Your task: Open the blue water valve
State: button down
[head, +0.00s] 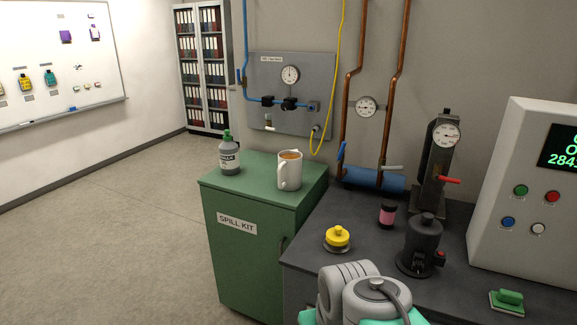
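A small blue lever handle (342,151) stands tilted, close to upright, at the foot of the left copper pipe (346,110). It is just above the left end of a blue cylinder (372,179) at the back of the dark bench. A second blue lever-like piece (239,76) is upright beside the blue pipe (245,45) on the wall. I cannot tell from the labels which is the water valve. My gripper is not in view; only rounded grey and teal links of my arm show at the bottom, in front of the bench and well short of both levers.
A pale lever (391,167) is at the right copper pipe's foot. A gauge stand (438,165) has a red lever. The bench (300,252) holds a black device (421,245), a yellow-topped item (338,237) and a dark jar (387,215). A mug (290,171) and bottle (229,155) stand on the green cabinet (255,180).

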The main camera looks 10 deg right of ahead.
aim_at(338, 159)
jog(key=u, duration=1.1)
jog(key=i, duration=0.95)
jog(key=z, duration=0.8)
jog(key=i, duration=0.35)
jog(key=z, duration=0.35)
